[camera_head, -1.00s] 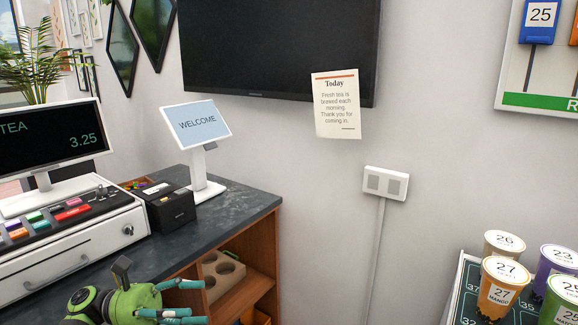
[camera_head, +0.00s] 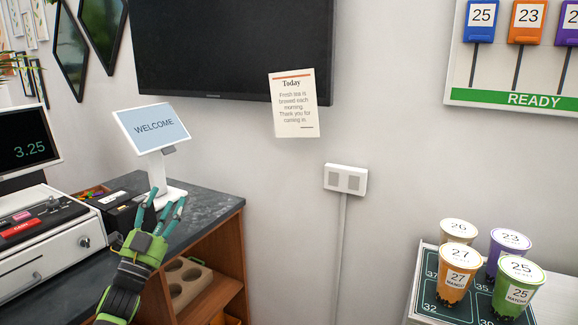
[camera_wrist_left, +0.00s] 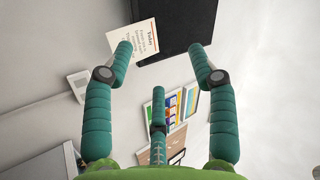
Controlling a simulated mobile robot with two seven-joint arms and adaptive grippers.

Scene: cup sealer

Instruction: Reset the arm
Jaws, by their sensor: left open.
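My left gripper (camera_head: 168,207) is in front of the counter edge at lower left in the head view, fingers pointing up and spread, with nothing between them. The left wrist view shows its teal fingers (camera_wrist_left: 165,60) wide apart and empty, facing the wall, the black screen and the paper note (camera_wrist_left: 134,52). My right gripper is in neither view.
The dark counter (camera_head: 213,207) holds a cash register (camera_head: 40,240), a black printer (camera_head: 122,213) and a WELCOME display (camera_head: 152,128). Sealed cups, including an orange one (camera_head: 457,275) and a green one (camera_head: 517,285), stand on a numbered tray (camera_head: 430,290) at right.

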